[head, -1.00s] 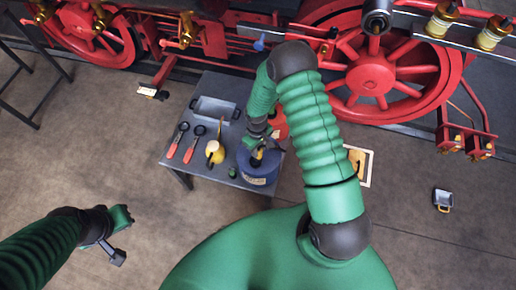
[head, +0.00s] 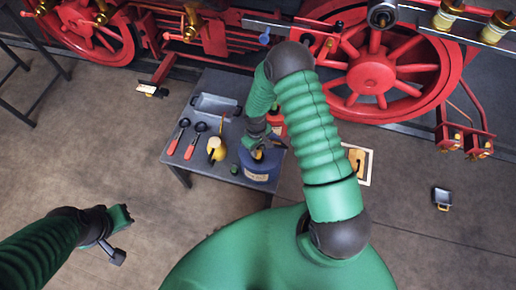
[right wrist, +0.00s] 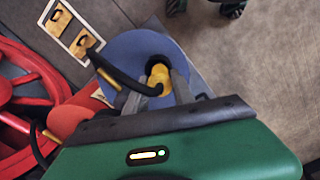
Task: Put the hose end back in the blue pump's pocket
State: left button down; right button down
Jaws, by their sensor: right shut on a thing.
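The blue pump (head: 260,172) is a round blue drum with a label, at the right front of the grey table in the head view. Its round blue top (right wrist: 128,47) fills the middle of the right wrist view. My right gripper (head: 257,147) is over the pump's top. In the wrist view its fingers (right wrist: 157,92) are shut about the hose end (right wrist: 157,80), a yellow piece joined to a black hose (right wrist: 120,78). The pocket is not clearly visible, so I cannot tell whether the end is in it. My left gripper (head: 121,230) is off to the left, away from the table.
The grey table (head: 190,162) also holds a grey tray (head: 214,105), two red-handled tools (head: 193,141), a yellow oil can (head: 216,150) and a red can (head: 277,122). The red locomotive wheels (head: 372,75) stand behind.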

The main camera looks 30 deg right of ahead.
jog(key=c, duration=1.2)
grip_release()
jog(key=shift+o, duration=1)
jog(key=shift+d, duration=0.35)
notch_tip(320, 180, up, 17)
jog(key=s+a+r+m+t, duration=0.2)
jog(key=s+a+r+t, duration=0.1)
jog(key=s+a+r, duration=0.4)
jog(key=shift+s+a+r+m+b, duration=0.3)
jog(key=shift+s+r+b, duration=0.1)
jog(key=shift+s, duration=0.8)
